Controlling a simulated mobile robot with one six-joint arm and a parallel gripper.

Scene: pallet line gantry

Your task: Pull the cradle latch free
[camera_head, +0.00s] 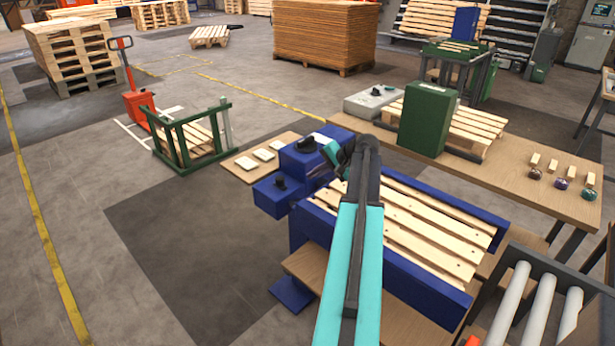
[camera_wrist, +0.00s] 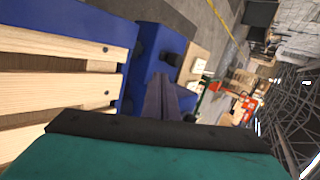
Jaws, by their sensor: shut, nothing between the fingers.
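A blue cradle (camera_head: 425,292) holds a slatted wooden pallet (camera_head: 425,225). At its far left end stand a taller blue block (camera_head: 300,160) with a black knob on top (camera_head: 306,144) and a lower blue block (camera_head: 268,198) with another black knob (camera_head: 280,183). I cannot tell which part is the latch. My gripper (camera_head: 332,150) is at the right side of the taller block, partly hidden by my wrist. In the wrist view my dark fingers (camera_wrist: 168,100) are shut and empty in front of the blue block (camera_wrist: 148,65); contact cannot be told.
A board with white pieces (camera_head: 262,157) lies just beyond the blocks. A long wooden table (camera_head: 510,180) behind the cradle bears a green box (camera_head: 428,118) and a grey box (camera_head: 372,101). A roller conveyor (camera_head: 540,305) stands at the right.

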